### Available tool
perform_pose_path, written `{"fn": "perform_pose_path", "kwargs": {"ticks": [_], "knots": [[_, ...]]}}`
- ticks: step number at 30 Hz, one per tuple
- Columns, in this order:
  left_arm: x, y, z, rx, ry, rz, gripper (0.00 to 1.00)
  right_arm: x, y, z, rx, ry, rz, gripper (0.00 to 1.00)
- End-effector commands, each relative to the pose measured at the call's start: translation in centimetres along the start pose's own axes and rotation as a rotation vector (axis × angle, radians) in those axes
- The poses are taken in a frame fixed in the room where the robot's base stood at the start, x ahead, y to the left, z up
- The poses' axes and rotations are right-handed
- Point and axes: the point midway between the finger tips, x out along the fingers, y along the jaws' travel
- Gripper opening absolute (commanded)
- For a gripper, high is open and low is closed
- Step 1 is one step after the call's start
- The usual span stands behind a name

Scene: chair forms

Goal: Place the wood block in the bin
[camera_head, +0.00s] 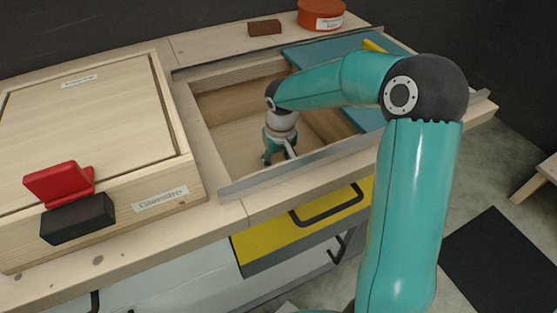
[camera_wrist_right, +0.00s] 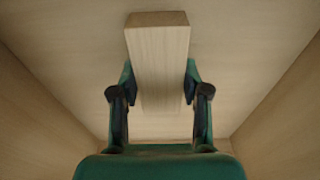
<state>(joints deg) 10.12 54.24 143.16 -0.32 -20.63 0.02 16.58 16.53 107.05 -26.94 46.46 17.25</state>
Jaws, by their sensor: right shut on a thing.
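The bin (camera_head: 228,116) is a wooden recess in the countertop, with its blue lid (camera_head: 303,55) slid to the right. My right gripper (camera_head: 279,155) reaches down into the bin in the head view. In the right wrist view, my right gripper (camera_wrist_right: 160,95) is shut on the wood block (camera_wrist_right: 158,60), with a finger on each side of it. The block is pale and long, and bin walls and floor surround it. In the head view the block is hidden or too small to make out. My left gripper is not in view.
A closed wooden box (camera_head: 95,115) with a red catch (camera_head: 60,184) stands at the left. A brown block (camera_head: 264,28) and an orange tin (camera_head: 320,14) stand behind the bin. A metal rail (camera_head: 300,166) edges the bin's front, above a yellow drawer (camera_head: 300,225).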

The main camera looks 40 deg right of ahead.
Motion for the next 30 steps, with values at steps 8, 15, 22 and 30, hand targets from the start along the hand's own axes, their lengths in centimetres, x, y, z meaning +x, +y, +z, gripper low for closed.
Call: {"fn": "perform_pose_path", "kwargs": {"ticks": [8,15,22,30], "knots": [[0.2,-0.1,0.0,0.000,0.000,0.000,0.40,0.2,0.0,0.0,0.000,0.000,0.000,0.68],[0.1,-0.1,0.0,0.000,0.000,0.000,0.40,0.2,0.0,0.0,0.000,0.000,0.000,0.71],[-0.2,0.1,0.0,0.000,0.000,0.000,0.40,-0.7,0.0,-0.1,0.001,0.001,0.000,0.71],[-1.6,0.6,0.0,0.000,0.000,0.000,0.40,-5.5,0.0,-0.1,0.001,0.005,0.000,0.71]]}}
